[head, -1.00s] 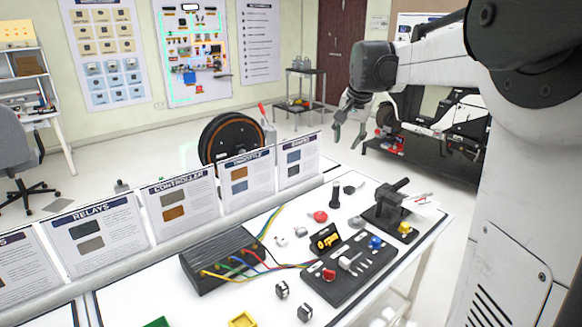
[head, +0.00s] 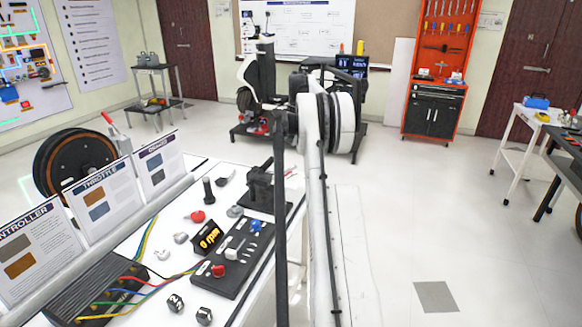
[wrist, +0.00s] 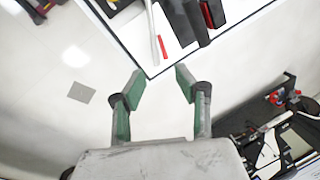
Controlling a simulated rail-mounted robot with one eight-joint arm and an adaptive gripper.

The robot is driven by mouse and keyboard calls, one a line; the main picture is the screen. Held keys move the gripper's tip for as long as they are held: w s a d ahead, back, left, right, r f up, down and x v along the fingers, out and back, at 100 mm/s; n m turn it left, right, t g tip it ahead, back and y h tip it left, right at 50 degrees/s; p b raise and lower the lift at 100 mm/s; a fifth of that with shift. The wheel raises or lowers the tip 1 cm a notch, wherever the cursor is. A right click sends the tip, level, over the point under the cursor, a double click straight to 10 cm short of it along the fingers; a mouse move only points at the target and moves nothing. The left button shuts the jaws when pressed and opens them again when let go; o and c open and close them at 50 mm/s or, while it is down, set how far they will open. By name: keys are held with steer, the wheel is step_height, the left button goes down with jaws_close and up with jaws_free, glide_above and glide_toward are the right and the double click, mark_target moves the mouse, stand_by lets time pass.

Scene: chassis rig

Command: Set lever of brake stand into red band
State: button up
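A black stand (head: 262,188) with a raised arm sits at the far corner of the white bench. It shows at the top of the wrist view (wrist: 190,22) with a red patch on it. A thin white and red stick (wrist: 157,35) lies beside it. A wheel (head: 75,168) with a red-handled lever (head: 112,123) stands beyond the bench; I cannot tell which of the two is the brake stand. My gripper (wrist: 160,73) is open and empty, near the bench corner in the wrist view. It is hidden in the head view.
The bench holds a black box (head: 103,288) with coloured wires, a control panel (head: 235,262), small loose parts and upright cards (head: 105,192). A scooter rig (head: 262,95) stands behind. Open floor (head: 430,230) lies to the right.

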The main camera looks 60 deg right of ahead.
mark_target(285, 172)
steer(key=shift+m, duration=0.3)
steer(key=x, duration=0.5)
steer(key=s+d+x, duration=0.1)
steer(key=x, duration=0.4)
steer(key=d+x, duration=0.1)
steer(key=x, duration=0.4)
steer(key=shift+s+f, duration=0.3)
steer(key=shift+s, duration=0.05)
jaws_close()
